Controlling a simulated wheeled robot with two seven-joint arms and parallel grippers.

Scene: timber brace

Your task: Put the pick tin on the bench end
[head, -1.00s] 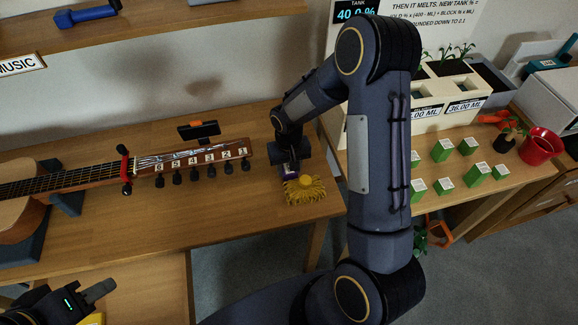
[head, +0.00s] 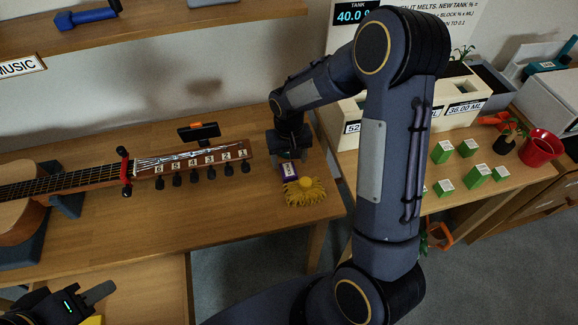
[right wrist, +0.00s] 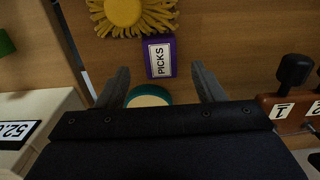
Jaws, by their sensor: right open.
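The pick tin (head: 289,170) is a small purple box with a white label. It rests on the right end of the wooden bench (head: 262,190), beside a yellow fringed round object (head: 304,191). In the right wrist view the tin (right wrist: 161,58) shows its PICKS label, close to or touching the yellow fringe. My right gripper (head: 291,153) is just behind the tin. In its wrist view the gripper (right wrist: 160,75) is open, with nothing held, and the tin lies just beyond the fingertips. My left gripper (head: 98,292) is at the lower left, away from the tin; its jaw opening is unclear.
A guitar (head: 80,180) lies along the bench, its numbered headstock left of my right gripper. A round teal-rimmed object (right wrist: 150,97) lies between the fingers in the wrist view. Green blocks (head: 443,152) and a red pot (head: 541,147) stand on the right table. The front of the bench is clear.

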